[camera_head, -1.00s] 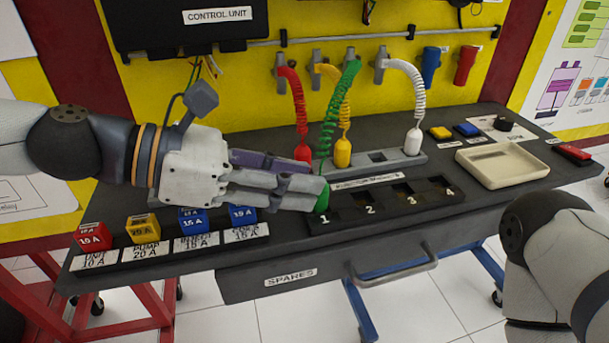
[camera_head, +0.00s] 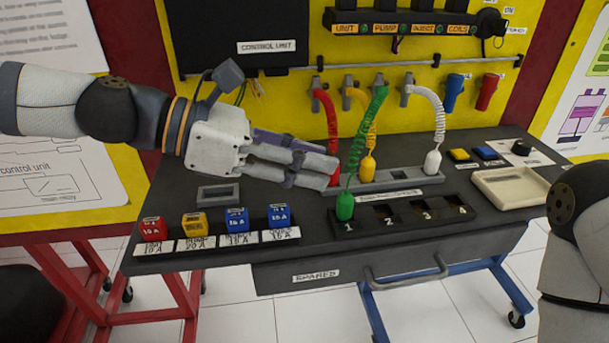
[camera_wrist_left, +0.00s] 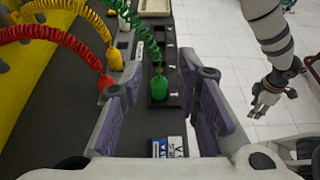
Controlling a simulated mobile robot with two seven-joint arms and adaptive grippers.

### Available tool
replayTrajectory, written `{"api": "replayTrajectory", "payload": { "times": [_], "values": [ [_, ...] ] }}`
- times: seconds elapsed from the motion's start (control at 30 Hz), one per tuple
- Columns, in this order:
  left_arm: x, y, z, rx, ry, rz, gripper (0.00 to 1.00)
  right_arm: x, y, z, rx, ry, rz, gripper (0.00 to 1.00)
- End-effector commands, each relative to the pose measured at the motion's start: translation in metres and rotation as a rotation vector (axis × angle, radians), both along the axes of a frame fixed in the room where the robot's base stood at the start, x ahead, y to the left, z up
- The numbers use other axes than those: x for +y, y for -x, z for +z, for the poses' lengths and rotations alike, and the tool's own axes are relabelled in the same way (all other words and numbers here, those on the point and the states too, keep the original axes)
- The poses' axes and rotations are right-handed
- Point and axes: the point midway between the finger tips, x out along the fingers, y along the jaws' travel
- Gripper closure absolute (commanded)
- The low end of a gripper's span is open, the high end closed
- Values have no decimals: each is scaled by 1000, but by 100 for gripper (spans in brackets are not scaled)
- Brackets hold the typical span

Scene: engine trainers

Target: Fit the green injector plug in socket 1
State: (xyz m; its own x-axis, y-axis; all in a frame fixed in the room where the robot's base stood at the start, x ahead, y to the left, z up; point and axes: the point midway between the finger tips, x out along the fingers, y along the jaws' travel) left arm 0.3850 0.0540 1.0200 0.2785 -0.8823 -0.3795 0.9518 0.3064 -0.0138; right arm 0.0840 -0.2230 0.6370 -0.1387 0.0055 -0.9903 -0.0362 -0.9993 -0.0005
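The green injector plug (camera_head: 345,206) stands upright at socket 1 of the black numbered block (camera_head: 415,222), its coiled green cord (camera_head: 362,140) rising from it. It also shows in the left wrist view (camera_wrist_left: 159,88), ahead of the spread fingers and apart from them. My left gripper (camera_head: 333,171) is open and empty, up and left of the plug in the head view. It partly hides the red plug (camera_head: 334,181). My right gripper shows small in the left wrist view (camera_wrist_left: 268,98); its finger opening is unclear. In the head view only my right arm shows.
The yellow plug (camera_head: 367,168) and white plug (camera_head: 432,163) stand in the grey holder (camera_head: 400,183) behind the block. A cream tray (camera_head: 511,193) is at right. Sockets 2, 3 and 4 look empty.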

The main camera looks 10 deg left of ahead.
Motion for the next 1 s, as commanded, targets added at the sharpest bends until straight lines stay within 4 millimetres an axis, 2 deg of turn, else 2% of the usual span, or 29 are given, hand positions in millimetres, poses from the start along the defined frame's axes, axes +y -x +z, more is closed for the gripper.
{"api": "replayTrajectory", "payload": {
  "times": [0.03, 0.2, 0.3, 0.63, 0.77, 1.0],
  "values": [
    [0, 1, 6, -7, 0, 1, 71, 0, -4, 3, -14, 0, 0, 60],
    [0, -1, 0, 5, 0, 1, 68, 0, -1, 1, -3, 0, 0, 60],
    [0, -1, -1, 5, 0, 1, 47, 0, 0, 0, -2, 0, 0, 60],
    [3, 0, 1, 4, -1, 2, 47, 0, 0, 1, -2, 0, 0, 60],
    [22, 5, 11, -1, 0, 4, 47, 0, -1, 1, -2, 0, 0, 60],
    [78, 23, 36, -4, 2, 4, 47, 0, -1, 1, -2, 0, 0, 60]
  ]
}}
